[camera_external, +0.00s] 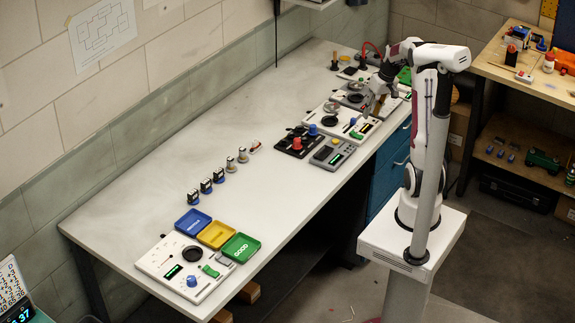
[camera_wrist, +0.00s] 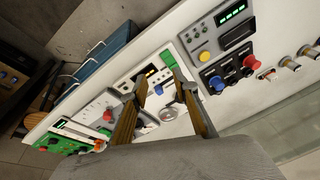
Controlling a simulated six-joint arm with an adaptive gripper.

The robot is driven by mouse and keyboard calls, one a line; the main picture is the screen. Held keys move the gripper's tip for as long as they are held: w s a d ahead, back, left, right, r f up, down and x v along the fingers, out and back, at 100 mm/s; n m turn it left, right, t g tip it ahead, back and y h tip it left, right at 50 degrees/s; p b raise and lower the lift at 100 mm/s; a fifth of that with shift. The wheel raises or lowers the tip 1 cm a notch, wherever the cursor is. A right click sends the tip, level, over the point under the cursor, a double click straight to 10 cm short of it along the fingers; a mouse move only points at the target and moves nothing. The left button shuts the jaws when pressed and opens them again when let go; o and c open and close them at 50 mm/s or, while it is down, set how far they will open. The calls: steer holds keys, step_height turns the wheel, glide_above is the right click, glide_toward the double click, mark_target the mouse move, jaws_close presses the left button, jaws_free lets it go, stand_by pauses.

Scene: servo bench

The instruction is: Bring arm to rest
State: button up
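My arm (camera_external: 432,120) stands on a white pedestal at the right and reaches over the far half of the bench. My gripper (camera_external: 376,98) is above the far-right instruments, small and partly blurred there. In the wrist view my gripper (camera_wrist: 155,82) shows two tan fingers spread apart. Nothing is held between them. Below them are a white panel with a small display (camera_wrist: 156,76) and a round metal dial (camera_wrist: 168,113). I cannot tell the exact height above them.
A grey box (camera_external: 332,154) and a black panel with red and blue knobs (camera_external: 290,146) stand near the gripper. A wooden table (camera_external: 500,66) is at right.

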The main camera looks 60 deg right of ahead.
steer(key=s+a+r+n+t, duration=0.1)
steer(key=s+a+r, duration=0.2)
steer(key=a, duration=0.7)
steer(key=s+a+r+n, duration=0.2)
steer(key=s+a, duration=0.4)
steer(key=a, duration=0.4)
steer(key=s+a+r+n+t, duration=0.1)
steer(key=s+a+r, duration=0.3)
steer(key=a, duration=0.6)
steer(key=shift+s+r+n+t, duration=0.25)
steer(key=shift+r+n+t, duration=0.05)
steer(key=shift+r, duration=0.2)
steer(key=shift+o, duration=0.4)
stand_by(1.5)
